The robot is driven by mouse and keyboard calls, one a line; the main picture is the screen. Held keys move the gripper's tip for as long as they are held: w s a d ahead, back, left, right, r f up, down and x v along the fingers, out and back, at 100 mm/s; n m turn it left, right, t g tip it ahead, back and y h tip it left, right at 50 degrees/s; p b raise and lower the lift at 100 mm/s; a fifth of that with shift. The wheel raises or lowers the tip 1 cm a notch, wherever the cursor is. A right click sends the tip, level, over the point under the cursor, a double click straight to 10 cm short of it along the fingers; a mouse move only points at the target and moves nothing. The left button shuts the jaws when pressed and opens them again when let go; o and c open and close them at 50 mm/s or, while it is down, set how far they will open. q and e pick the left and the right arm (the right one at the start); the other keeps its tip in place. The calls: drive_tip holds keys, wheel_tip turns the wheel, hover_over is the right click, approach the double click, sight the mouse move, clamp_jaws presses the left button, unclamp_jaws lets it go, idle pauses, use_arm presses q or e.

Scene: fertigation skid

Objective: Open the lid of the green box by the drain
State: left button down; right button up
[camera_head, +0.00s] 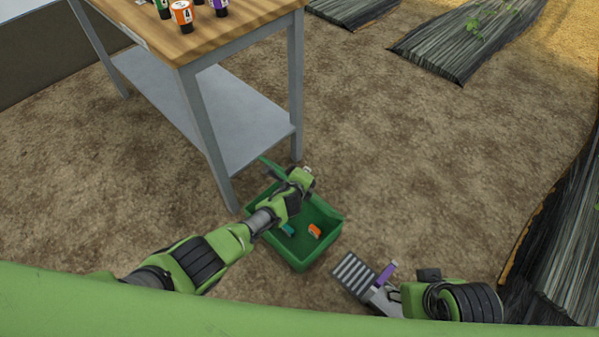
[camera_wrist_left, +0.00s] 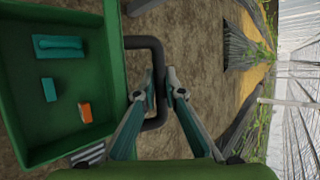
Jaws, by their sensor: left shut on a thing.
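The green box (camera_head: 326,245) stands on the ground beside the table, and its inside shows from above. Its lid (camera_head: 270,166) shows as a thin green strip at the box's table side, tilted up. In the left wrist view the box (camera_wrist_left: 60,154) is at the left, with a dark bent handle (camera_wrist_left: 144,42) beside it. My left gripper (camera_wrist_left: 168,86) is shut on the handle; in the head view it (camera_head: 303,178) is over the box's far edge. My right gripper (camera_head: 384,286) is low, beside the drain grate (camera_head: 350,272); its jaw gap is unclear.
Inside the box lie an orange piece (camera_head: 314,231) and teal pieces (camera_wrist_left: 60,46). A wooden-top table (camera_head: 235,30) with grey legs and a lower shelf (camera_head: 190,100) stands close behind the box. Small bottles (camera_head: 182,16) stand on it.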

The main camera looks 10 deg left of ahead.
use_arm(q)
drive_tip(key=shift+t, duration=0.3)
drive_tip(key=w+d+r, duration=0.2)
drive_tip(key=shift+w+r+b, duration=0.3)
drive_tip(key=shift+w, duration=0.1)
use_arm(e)
drive_tip(key=shift+w+a+f, duration=0.2)
drive_tip(key=shift+a+f, duration=0.1)
use_arm(q)
drive_tip(key=shift+a, duration=0.15)
drive_tip(key=c, duration=2.2)
unclamp_jaws()
drive_tip(key=o, duration=0.5)
drive_tip(key=shift+w+d+f, duration=0.15)
drive_tip(key=shift+d+f, duration=0.05)
drive_tip(key=shift+d, duration=0.15)
drive_tip(key=shift+w+d+f, duration=0.15)
drive_tip(key=shift+f, duration=0.4)
drive_tip(key=shift+c, duration=1.9)
use_arm(e)
drive_tip(key=shift+w+d, duration=0.4)
use_arm(q)
drive_tip(key=shift+s, duration=0.2)
